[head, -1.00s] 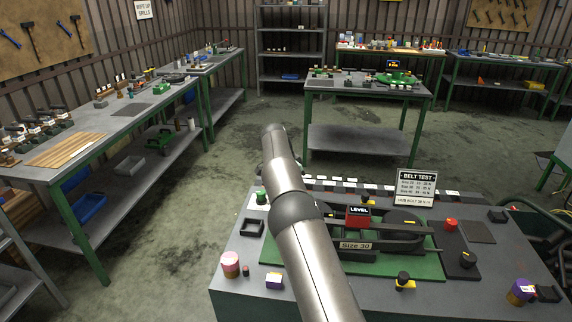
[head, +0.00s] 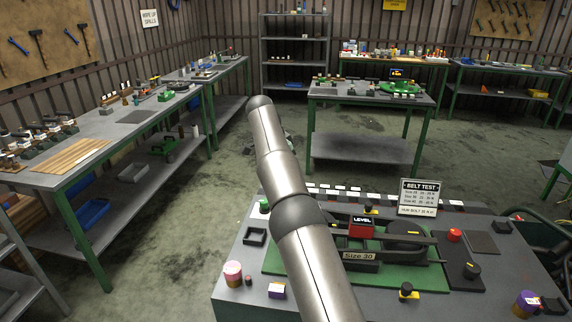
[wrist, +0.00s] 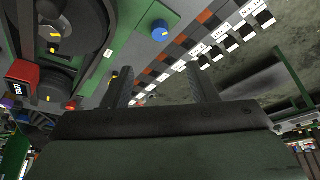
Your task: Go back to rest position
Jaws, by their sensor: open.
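My gripper (wrist: 162,82) shows in the wrist view with its two fingers spread apart and nothing between them. It is above the workbench, beside a blue knob (wrist: 160,30) and a checkered edge strip (wrist: 178,48). In the head view my arm reaches up and to the left over the bench, and my gripper is hidden there. The green belt test rig (head: 410,275) stands on the bench with a "Size 30" label (head: 358,257) and a red "LEVEL" box (head: 361,228).
A "BELT TEST" sign (head: 420,197) stands at the bench's back edge. A pink-topped jar (head: 233,274) and a purple jar (head: 526,303) stand near the front. A long side table (head: 130,122) is at the left and another table (head: 372,101) behind. Open floor (head: 180,225) lies between.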

